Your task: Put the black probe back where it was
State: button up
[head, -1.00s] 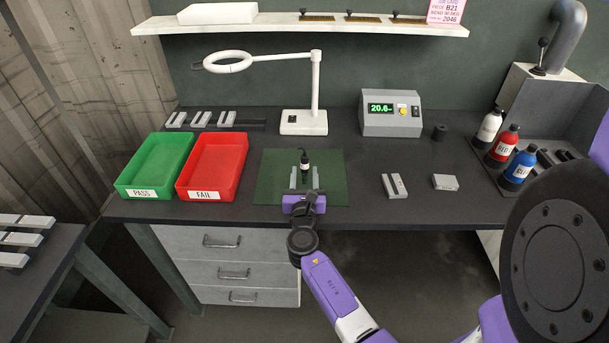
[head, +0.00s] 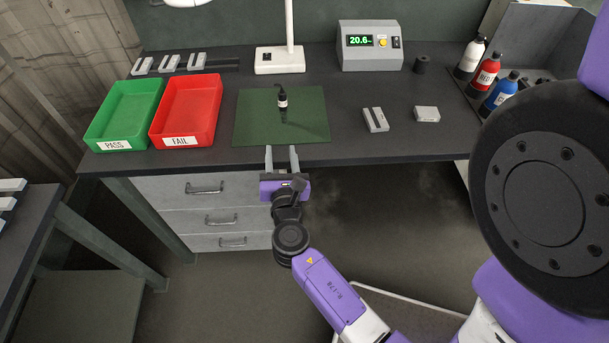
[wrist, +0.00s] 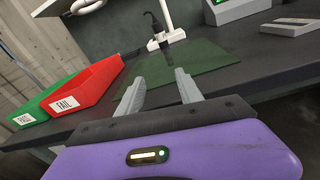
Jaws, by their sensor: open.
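The black probe (head: 282,99), a small dark upright piece with a white label and a thin bent top, stands on the green mat (head: 308,122). It also shows in the wrist view (wrist: 158,38), beyond the fingers. My gripper (head: 281,151) is open and empty, its two grey fingers pointing at the probe from the table's front edge. There is a clear gap between fingertips and probe.
The green PASS tray (head: 124,112) and red FAIL tray (head: 187,112) are left of the mat. A meter reading 20.6 (head: 370,47) and a small black cylinder (head: 422,64) stand behind right. Grey blocks (head: 375,119) lie right of the mat. Bottles (head: 487,74) stand far right.

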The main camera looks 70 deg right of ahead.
jog(key=s+a+f+m+t+y, duration=0.1)
jog(key=s+a+m+t+y, duration=0.15)
jog(key=a, duration=0.55)
jog(key=s+a+f+m+t+y, duration=0.1)
jog(key=s+a+f+m+y, duration=0.2)
jog(key=a, duration=0.5)
jog(key=s+a+m+t+y, duration=0.1)
jog(key=s+a+m+y, duration=0.1)
jog(key=a+m+y, duration=0.45)
jog(key=s+a+r+m+t+y, duration=0.3)
jog(key=s+a+r+m, duration=0.2)
jog(key=s+r+m, duration=0.4)
notch_tip(320, 180, up, 3)
jog(key=shift+s+a+r+m+y, duration=0.2)
jog(key=shift+s+m+y, duration=0.1)
jog(key=shift+s, duration=0.65)
jog(key=shift+f, duration=0.1)
